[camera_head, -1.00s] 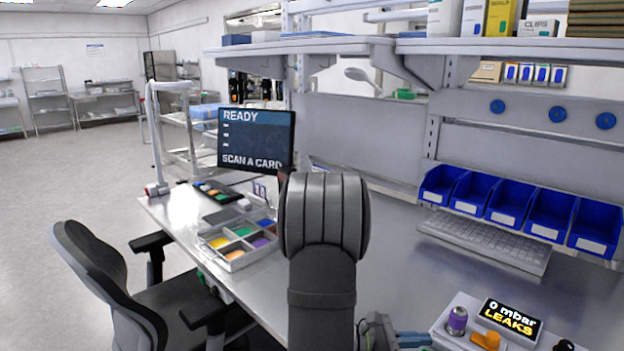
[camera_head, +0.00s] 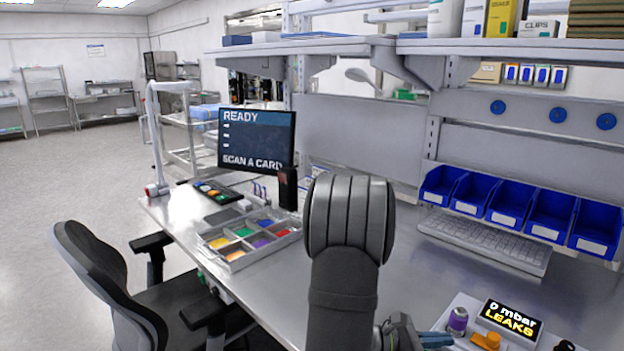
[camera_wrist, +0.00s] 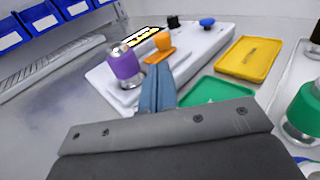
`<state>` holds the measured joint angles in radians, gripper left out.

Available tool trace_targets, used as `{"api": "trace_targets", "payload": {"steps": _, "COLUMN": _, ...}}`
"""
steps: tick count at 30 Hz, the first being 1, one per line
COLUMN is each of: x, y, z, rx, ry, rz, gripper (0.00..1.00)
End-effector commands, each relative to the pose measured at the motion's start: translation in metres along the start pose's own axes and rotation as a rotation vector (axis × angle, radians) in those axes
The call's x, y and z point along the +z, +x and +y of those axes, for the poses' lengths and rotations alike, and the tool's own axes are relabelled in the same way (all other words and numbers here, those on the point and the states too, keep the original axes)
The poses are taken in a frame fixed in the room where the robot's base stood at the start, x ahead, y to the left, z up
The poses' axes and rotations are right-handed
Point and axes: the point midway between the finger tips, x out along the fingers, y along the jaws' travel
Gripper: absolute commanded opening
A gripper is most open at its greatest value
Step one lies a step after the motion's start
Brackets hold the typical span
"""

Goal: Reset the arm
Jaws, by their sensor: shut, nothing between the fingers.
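My arm rises in the middle of the head view, with part of my gripper (camera_head: 437,339) low beside it. In the wrist view, the blue-grey fingers of my gripper (camera_wrist: 155,70) are together with nothing between them. They point at the white test unit (camera_wrist: 205,52), between a purple knob fitting (camera_wrist: 123,65) and an orange part (camera_wrist: 162,43). I cannot tell whether they touch it. The head view shows the unit's display (camera_head: 511,319), reading "0 mbar LEAKS".
A divided tray (camera_head: 236,255) of coloured pieces and a "READY / SCAN A CARD" screen (camera_head: 256,138) stand at left. Blue bins (camera_head: 505,207) and a keyboard (camera_head: 484,245) line the back right. Yellow (camera_wrist: 249,58) and green (camera_wrist: 213,91) trays and a green-banded fitting (camera_wrist: 305,108) lie nearby.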

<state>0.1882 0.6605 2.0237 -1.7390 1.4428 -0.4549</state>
Motion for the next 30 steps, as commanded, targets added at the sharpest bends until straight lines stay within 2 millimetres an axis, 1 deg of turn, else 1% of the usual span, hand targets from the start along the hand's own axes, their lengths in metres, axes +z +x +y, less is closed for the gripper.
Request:
{"api": "trace_targets", "payload": {"steps": 1, "x": 0.000, "y": 0.009, "z": -0.001, "rx": -0.005, "ry": 0.001, "rz": 0.000, "gripper": 0.00}}
{"api": "trace_targets", "payload": {"steps": 9, "x": 0.000, "y": 0.050, "z": -0.003, "rx": -0.007, "ry": 0.002, "rz": 0.000, "gripper": 0.00}}
{"api": "trace_targets", "payload": {"steps": 14, "x": 0.000, "y": 0.073, "z": -0.006, "rx": -0.014, "ry": 0.003, "rz": 0.001, "gripper": 0.00}}
{"api": "trace_targets", "payload": {"steps": 15, "x": 0.000, "y": 0.073, "z": -0.005, "rx": -0.011, "ry": 0.002, "rz": 0.001, "gripper": 0.00}}
{"api": "trace_targets", "payload": {"steps": 18, "x": 0.000, "y": 0.054, "z": -0.001, "rx": 0.000, "ry": 0.001, "rz": 0.001, "gripper": 0.00}}
{"api": "trace_targets", "payload": {"steps": 30, "x": 0.000, "y": -0.008, "z": 0.001, "rx": 0.005, "ry": 0.000, "rz": 0.000, "gripper": 0.00}}
